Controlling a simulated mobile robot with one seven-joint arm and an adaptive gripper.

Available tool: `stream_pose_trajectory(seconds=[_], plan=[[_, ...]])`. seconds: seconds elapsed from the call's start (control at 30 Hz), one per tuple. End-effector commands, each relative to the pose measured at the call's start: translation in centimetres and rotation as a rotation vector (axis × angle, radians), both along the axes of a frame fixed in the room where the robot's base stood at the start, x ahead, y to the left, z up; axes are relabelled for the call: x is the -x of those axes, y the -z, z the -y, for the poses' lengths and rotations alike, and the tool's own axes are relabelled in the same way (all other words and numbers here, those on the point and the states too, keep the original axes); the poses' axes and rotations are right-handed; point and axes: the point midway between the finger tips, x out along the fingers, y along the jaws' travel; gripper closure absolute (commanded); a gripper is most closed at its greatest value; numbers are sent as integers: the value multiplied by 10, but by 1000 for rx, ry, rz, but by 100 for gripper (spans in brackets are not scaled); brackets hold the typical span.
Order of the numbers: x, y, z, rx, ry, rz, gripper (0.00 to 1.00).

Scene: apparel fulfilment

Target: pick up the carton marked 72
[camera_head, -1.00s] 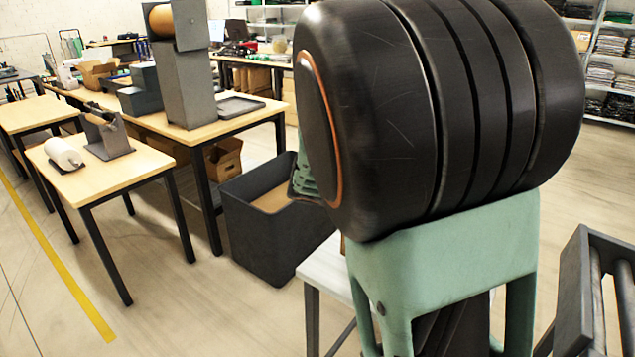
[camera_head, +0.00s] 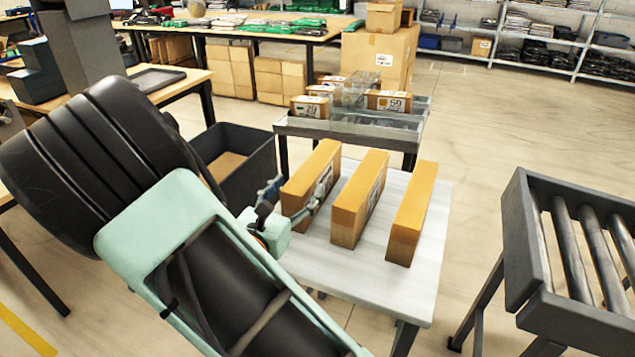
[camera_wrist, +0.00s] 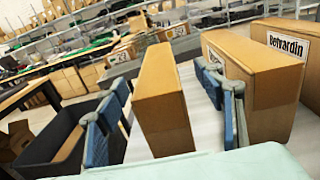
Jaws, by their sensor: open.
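Three tall orange-brown cartons stand apart on a white table: a left one (camera_head: 310,180), a middle one (camera_head: 358,200) and a right one (camera_head: 411,215). No 72 is readable on them. My gripper (camera_head: 298,197) is open at the left carton, with one blue finger on each side of it. In the wrist view my gripper (camera_wrist: 165,100) has this carton (camera_wrist: 163,105) between its spread fingers, with gaps visible. A neighbouring carton (camera_wrist: 225,60) stands right of the right finger; another beyond it (camera_wrist: 290,70) bears a "Betvardin" label.
The white table (camera_head: 425,270) has bare room at its front. A dark bin (camera_head: 240,165) stands to its left and a roller conveyor (camera_head: 535,260) to its right. A grey tray stand (camera_head: 350,130) with smaller numbered cartons is behind.

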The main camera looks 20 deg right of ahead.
Motion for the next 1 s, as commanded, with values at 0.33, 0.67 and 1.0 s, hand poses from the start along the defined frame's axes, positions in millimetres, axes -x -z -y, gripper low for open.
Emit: stream_pose_trajectory(seconds=[0.33,0.67,1.0], plan=[[-29,0,28,-1,2,1,38],[-60,6,53,-1,5,2,38],[-69,5,60,-1,2,0,40]])
